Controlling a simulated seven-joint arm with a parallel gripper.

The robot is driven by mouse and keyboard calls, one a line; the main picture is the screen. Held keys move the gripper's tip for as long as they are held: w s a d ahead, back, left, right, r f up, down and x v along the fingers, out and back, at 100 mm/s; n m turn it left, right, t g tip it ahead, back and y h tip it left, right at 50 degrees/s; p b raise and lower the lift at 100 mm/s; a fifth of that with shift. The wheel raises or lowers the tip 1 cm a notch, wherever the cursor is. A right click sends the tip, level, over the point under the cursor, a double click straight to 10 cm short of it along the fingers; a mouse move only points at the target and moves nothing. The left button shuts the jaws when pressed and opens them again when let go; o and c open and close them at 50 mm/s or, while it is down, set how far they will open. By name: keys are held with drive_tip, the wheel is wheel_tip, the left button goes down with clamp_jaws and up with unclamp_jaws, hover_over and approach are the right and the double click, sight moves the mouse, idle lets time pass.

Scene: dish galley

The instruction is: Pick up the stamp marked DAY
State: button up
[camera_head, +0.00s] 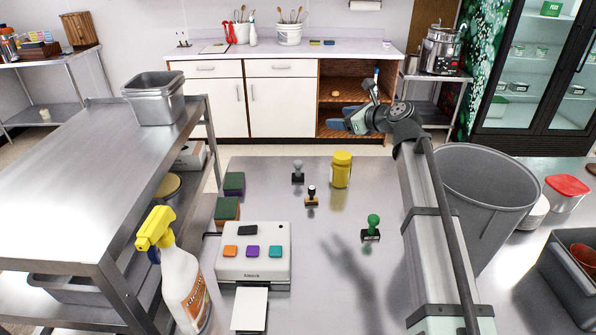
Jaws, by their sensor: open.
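Three stamps stand upright on the steel table.
A yellow-lidded jar (341,170) stands close to the right of the grey stamp. A white device (253,252) with coloured buttons, sponges (227,209) and a spray bottle (181,278) are left. A large grey bin (474,195) is right. The table's middle front is clear.

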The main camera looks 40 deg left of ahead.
drive_tip(key=s+f, duration=0.3)
drive_tip(key=m+g, duration=0.1)
approach(299, 162)
drive_tip(key=shift+y, duration=0.3)
drive_tip(key=x, duration=1)
drive_tip(key=shift+a+f, duration=0.15)
drive_tip(key=shift+f, duration=0.2)
drive_tip(key=c, duration=1.1)
